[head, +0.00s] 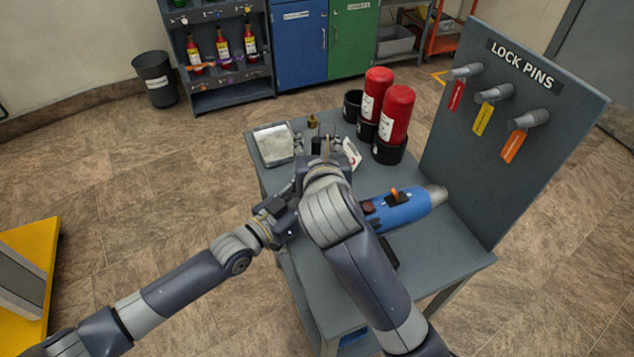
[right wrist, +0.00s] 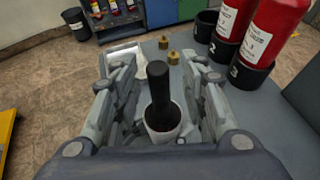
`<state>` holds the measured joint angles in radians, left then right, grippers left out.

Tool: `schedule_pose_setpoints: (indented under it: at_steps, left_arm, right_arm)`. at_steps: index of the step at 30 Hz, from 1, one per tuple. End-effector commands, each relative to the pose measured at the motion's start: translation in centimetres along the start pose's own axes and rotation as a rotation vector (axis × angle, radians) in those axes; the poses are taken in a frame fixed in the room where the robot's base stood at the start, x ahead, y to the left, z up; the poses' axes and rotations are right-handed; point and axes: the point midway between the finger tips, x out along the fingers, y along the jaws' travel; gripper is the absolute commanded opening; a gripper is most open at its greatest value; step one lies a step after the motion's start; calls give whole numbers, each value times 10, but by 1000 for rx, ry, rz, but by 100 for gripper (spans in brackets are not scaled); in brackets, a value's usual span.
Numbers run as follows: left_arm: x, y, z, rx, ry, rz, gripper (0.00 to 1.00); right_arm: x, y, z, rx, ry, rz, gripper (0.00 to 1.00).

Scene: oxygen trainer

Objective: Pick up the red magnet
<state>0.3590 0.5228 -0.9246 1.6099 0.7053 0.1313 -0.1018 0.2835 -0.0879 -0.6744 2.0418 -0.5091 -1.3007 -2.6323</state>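I cannot make out a red magnet in either view. My right gripper (head: 325,148) is over the grey table (head: 440,262). In the right wrist view its two fingers (right wrist: 160,85) stand wide apart. A black cylindrical handle (right wrist: 159,92) shows upright between them, in a pale round cup or collar (right wrist: 163,133). I see gaps on both sides of the handle. My left gripper (head: 280,209) is by the table's left edge, beside my right wrist, and its fingers are too hidden to read. My right arm covers the middle of the table.
Two red cylinders (head: 394,115) (head: 375,93) stand in black holders at the table's back. A blue tool (head: 404,208) lies right of my right arm. A metal tray (head: 273,145) and brass fittings (right wrist: 168,56) are at the back left. A LOCK PINS board (head: 500,140) walls the right side.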

Motion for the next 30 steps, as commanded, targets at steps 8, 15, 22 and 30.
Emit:
schedule_pose_setpoints:
  at_steps: [8, 15, 22, 30]
  left_arm:
    - [0, 0, 0, 0, 0, 0, 15]
    - [0, 0, 0, 0, 0, 0, 15]
    - [0, 0, 0, 0, -1, 0, 15]
    - [0, 0, 0, 0, -1, 0, 15]
  right_arm:
    - [4, 0, 0, 0, 0, 0, 40]
    - [4, 0, 0, 0, 0, 0, 0]
    - [4, 0, 1, 0, -1, 0, 0]
    - [-5, 0, 23, 0, -7, 2, 0]
